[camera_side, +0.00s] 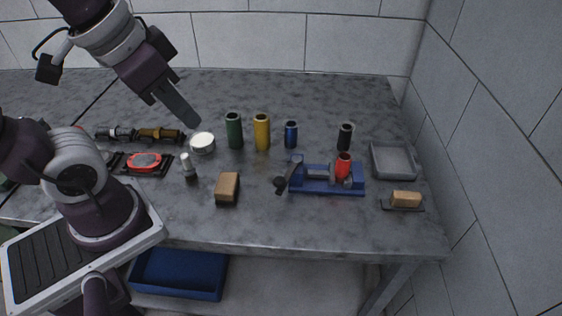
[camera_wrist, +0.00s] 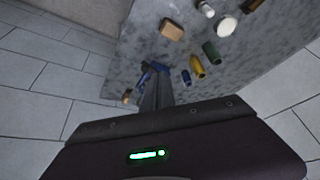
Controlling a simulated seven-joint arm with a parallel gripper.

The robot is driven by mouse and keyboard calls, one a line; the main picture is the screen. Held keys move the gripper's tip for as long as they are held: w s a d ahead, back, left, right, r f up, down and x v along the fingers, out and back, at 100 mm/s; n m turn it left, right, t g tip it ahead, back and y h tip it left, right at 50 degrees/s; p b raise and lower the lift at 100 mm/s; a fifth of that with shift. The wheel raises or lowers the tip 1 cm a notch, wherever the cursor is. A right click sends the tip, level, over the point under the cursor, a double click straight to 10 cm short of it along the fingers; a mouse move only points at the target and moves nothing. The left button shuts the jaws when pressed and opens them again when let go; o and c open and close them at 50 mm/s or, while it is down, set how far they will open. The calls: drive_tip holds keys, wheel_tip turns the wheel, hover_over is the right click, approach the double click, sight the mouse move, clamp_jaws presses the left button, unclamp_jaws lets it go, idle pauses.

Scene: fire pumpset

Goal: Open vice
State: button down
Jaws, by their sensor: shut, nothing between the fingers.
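The blue vice (camera_side: 316,187) stands on the right half of the grey table, near its front edge. A black handle (camera_side: 289,175) with a dark knob sticks up at its left end. A red cylinder (camera_side: 343,166) stands upright at the vice's jaw; I cannot tell how tightly the jaws hold it. My gripper (camera_side: 190,119) is shut and empty, high above the table and well to the left of the vice. In the wrist view my shut fingers (camera_wrist: 157,95) partly hide the vice (camera_wrist: 150,72), and the red cylinder does not show there.
A grey tray (camera_side: 393,160) and a tan block (camera_side: 405,199) on a dark base are right. A tiled wall bounds the right side.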

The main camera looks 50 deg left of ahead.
drive_tip(key=c, duration=2.2)
unclamp_jaws()
drive_tip(key=shift+s+d+r+t, duration=0.1)
drive_tip(key=shift+s+r+t, duration=0.05)
drive_tip(key=shift+s, duration=0.3)
drive_tip(key=shift+s+r+t, duration=0.1)
drive_tip(key=shift+s+t, duration=0.05)
drive_tip(key=shift+s, duration=0.25)
drive_tip(key=c, duration=1.8)
unclamp_jaws()
drive_tip(key=shift+s, duration=0.1)
drive_tip(key=o, duration=0.6)
drive_tip(key=shift+m+g, duration=0.4)
drive_tip(key=shift+g, duration=0.5)
drive_tip(key=w, duration=0.1)
drive_tip(key=w+d, duration=0.1)
drive_tip(key=w, duration=0.1)
drive_tip(key=w+f, duration=0.1)
drive_tip(key=w, duration=0.1)
drive_tip(key=shift+d, duration=0.15)
drive_tip(key=m+g, duration=0.3)
drive_tip(key=g, duration=0.1)
hover_over(280, 180)
wheel_tip(280, 180, down, 10)
drive_tip(key=shift+f, duration=0.2)
wheel_tip(280, 180, down, 7)
drive_tip(key=shift+r, duration=0.2)
drive_tip(key=shift+f, duration=0.2)
clamp_jaws()
